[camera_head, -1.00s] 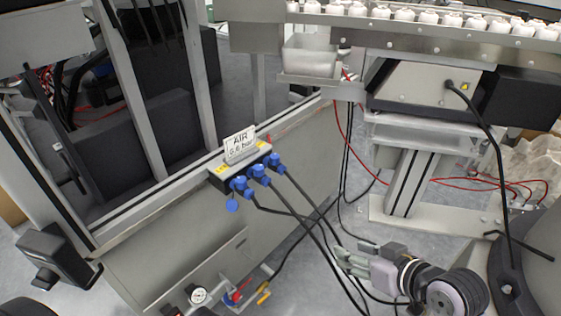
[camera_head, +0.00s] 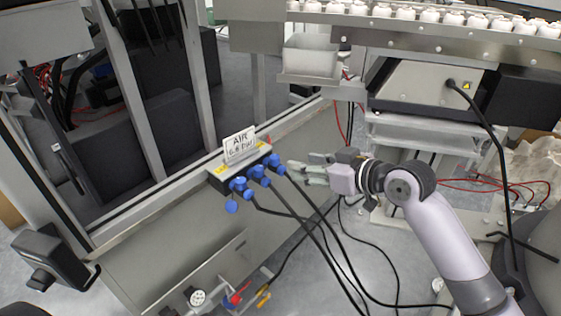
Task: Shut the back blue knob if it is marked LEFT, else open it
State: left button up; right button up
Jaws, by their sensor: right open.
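A dark manifold block (camera_head: 221,182) with a row of blue knobs sits on the ledge of the grey machine frame. The back blue knob (camera_head: 276,161) is at the far right end of the row. A middle blue knob (camera_head: 258,172) and a front one (camera_head: 239,184) stand beside it. I cannot read any LEFT mark on them. My right gripper (camera_head: 302,169) is open and empty just right of the back knob, fingers pointing left toward it, apparently apart from it. My left gripper is not in view.
A white AIR card (camera_head: 239,145) stands behind the knobs. Black hoses (camera_head: 318,238) hang down from the block. A gauge (camera_head: 197,297), a red valve (camera_head: 236,298) and a yellow one are low on the frame. A conveyor with white caps (camera_head: 430,17) runs along the top right.

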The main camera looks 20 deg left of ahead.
aim_at(278, 159)
jog(key=b+x, duration=0.1)
jog(key=x, duration=0.7)
jog(key=shift+a, duration=0.15)
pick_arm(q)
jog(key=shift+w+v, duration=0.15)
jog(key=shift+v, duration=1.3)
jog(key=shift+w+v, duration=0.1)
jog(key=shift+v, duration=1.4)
pick_arm(e)
jog(key=shift+w+a+f, duration=0.25)
jog(key=shift+a, duration=0.35)
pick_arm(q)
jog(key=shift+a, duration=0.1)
pick_arm(e)
grip_shut()
